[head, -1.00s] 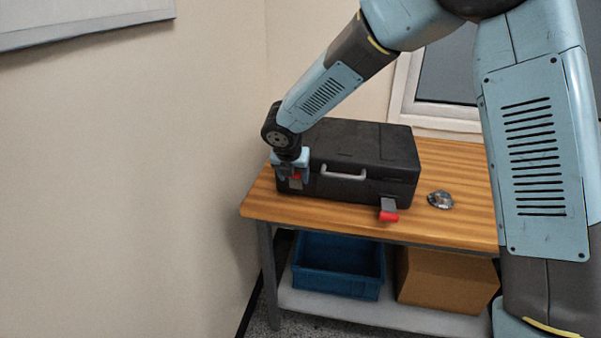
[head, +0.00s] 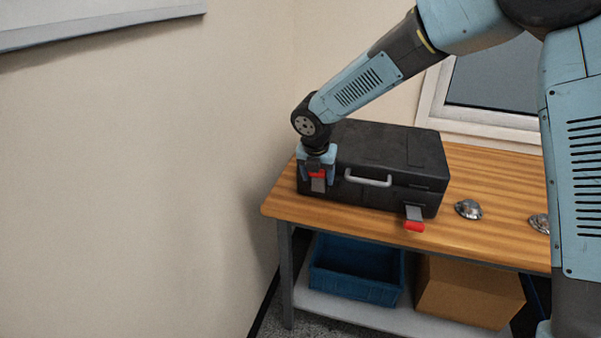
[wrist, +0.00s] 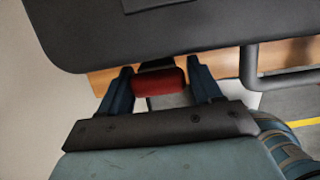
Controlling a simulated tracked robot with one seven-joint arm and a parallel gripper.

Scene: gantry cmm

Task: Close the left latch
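The black case (head: 385,150) stands shut on the wooden workbench. Its left latch (head: 318,175), with a red tip and a grey plate, is at the front left corner. My gripper (head: 318,172) is at this latch, one finger on each side. The latch's hinge is hidden. The right latch (head: 414,220) hangs out from the case front with its red tip low.
A grey handle (head: 368,181) is on the case front between the latches. Shiny metal pieces (head: 468,209) (head: 540,222) lie to the right on the workbench (head: 480,175). A blue bin (head: 355,285) and a cardboard box (head: 470,292) are on the lower shelf. The wall is close on the left.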

